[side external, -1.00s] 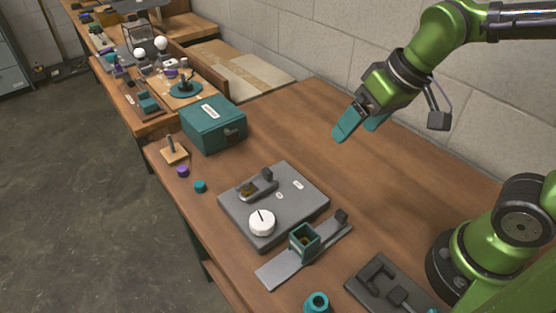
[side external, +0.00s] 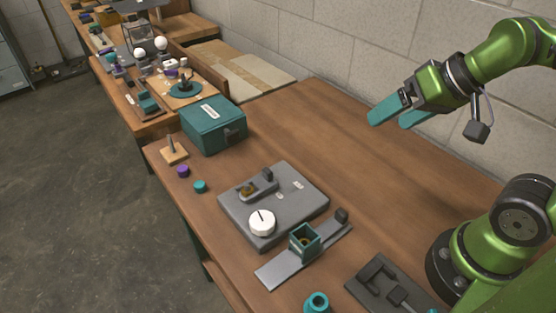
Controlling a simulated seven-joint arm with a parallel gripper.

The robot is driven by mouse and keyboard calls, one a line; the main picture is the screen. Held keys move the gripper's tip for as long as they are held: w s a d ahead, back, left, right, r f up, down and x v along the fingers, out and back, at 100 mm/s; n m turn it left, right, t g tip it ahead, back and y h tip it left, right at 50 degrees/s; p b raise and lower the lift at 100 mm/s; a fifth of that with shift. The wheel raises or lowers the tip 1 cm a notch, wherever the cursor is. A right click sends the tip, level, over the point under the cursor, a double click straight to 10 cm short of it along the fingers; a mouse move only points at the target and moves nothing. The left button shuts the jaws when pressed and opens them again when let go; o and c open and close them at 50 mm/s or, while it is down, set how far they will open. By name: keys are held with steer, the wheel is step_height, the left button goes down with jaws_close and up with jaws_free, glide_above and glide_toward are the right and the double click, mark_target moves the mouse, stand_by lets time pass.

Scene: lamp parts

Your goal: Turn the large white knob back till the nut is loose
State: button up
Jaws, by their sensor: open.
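The large white knob (side external: 262,222) sits on the front corner of a grey base plate (side external: 285,222) on the wooden table. A dark line marks its top. A brass-coloured nut (side external: 247,189) sits in a grey holder (side external: 264,182) on the same plate, behind the knob. Whether the nut is tight or loose cannot be told. My gripper (side external: 393,116) is open and empty, with teal fingers. It is in the air at the upper right, well away from the knob and the plate.
A teal square socket (side external: 304,239) on a grey strip (side external: 282,268) lies in front of the plate. A teal box (side external: 213,125) stands behind it. A dark fixture (side external: 384,285) is near my base. The table's right middle (side external: 370,180) is clear.

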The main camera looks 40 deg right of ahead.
steer(key=w+a+f+g, duration=0.2)
steer(key=w+a+g, duration=0.1)
steer(key=w+a, duration=0.1)
steer(key=m+g+y, duration=0.2)
steer(key=m+g, duration=0.3)
steer(key=m, duration=0.5)
glide_above(263, 219)
steer(key=w+d, duration=0.2)
steer(key=d, duration=0.4)
step_height(263, 219, down, 3)
steer(key=x, duration=1.6)
steer(key=shift+s+d, duration=0.1)
steer(key=shift+c, duration=0.5)
steer(key=c, duration=0.9)
